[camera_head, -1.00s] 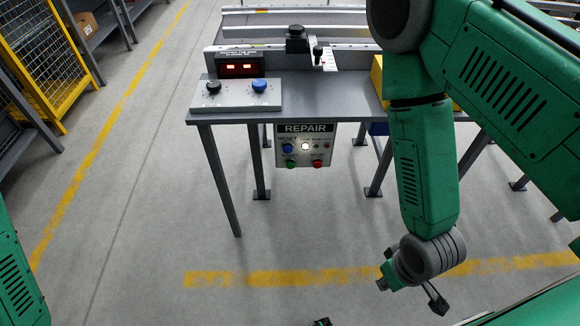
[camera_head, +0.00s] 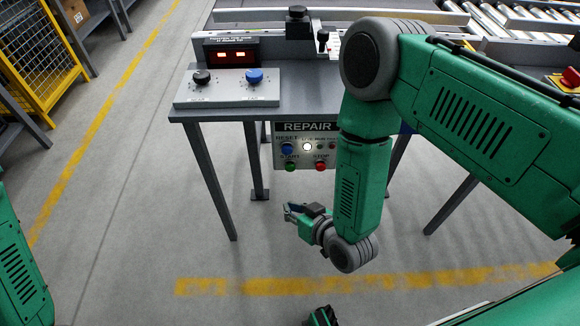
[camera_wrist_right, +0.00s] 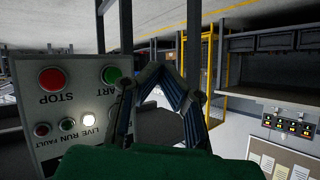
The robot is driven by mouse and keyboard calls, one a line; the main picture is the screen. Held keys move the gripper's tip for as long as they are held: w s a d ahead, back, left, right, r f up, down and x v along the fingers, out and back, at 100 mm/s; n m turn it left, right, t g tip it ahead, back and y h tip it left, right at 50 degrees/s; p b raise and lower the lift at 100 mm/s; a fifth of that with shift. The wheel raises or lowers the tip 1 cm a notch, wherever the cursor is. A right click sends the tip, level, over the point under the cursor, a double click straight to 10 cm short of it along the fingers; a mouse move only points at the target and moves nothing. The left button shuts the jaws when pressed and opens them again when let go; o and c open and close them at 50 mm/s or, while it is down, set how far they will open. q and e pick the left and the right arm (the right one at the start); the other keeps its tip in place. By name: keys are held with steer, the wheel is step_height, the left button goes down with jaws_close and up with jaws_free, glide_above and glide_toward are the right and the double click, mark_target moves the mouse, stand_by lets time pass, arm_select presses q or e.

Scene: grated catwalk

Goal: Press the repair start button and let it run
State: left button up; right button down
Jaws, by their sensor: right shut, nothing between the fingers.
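The REPAIR panel (camera_head: 307,160) hangs below the table front. It carries a green START button (camera_head: 290,166), a red STOP button (camera_head: 320,166), a blue RESET button (camera_head: 287,149) and a lit white lamp (camera_head: 307,146). My right gripper (camera_head: 289,209) is shut and empty, below the panel and apart from it. In the right wrist view the panel (camera_wrist_right: 75,145) appears upside down, with START (camera_wrist_right: 111,75) just left of my fingers (camera_wrist_right: 166,62) and STOP (camera_wrist_right: 51,79) further left. A dark piece at the head view's bottom edge may be my left gripper (camera_head: 322,316); its jaws are unclear.
The table (camera_head: 310,95) holds a control box (camera_head: 226,93) with black and blue knobs, and a red-lit display (camera_head: 232,54). A table leg (camera_head: 209,180) stands left of the panel. A roller conveyor (camera_head: 500,22) is at back right.

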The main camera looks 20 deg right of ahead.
mark_target(288, 170)
stand_by(0.3)
steer(key=w+d+b, duration=0.2)
steer(key=w, duration=0.6)
steer(key=shift+w+d+b, duration=0.2)
steer(key=shift+d+b, duration=0.1)
steer(key=shift+b, duration=0.1)
steer(key=shift+w, duration=0.1)
stand_by(1.1)
steer(key=shift+w+d+r, duration=0.1)
steer(key=shift+w, duration=0.2)
steer(key=shift+w+d, duration=0.2)
steer(key=shift+w, duration=0.6)
stand_by(0.8)
steer(key=shift+s, duration=0.15)
steer(key=shift+s+a+p, duration=0.2)
steer(key=shift+s, duration=0.35)
steer(key=shift+s+a+p, duration=0.15)
steer(key=shift+s+p, duration=0.05)
steer(key=shift+s, duration=0.3)
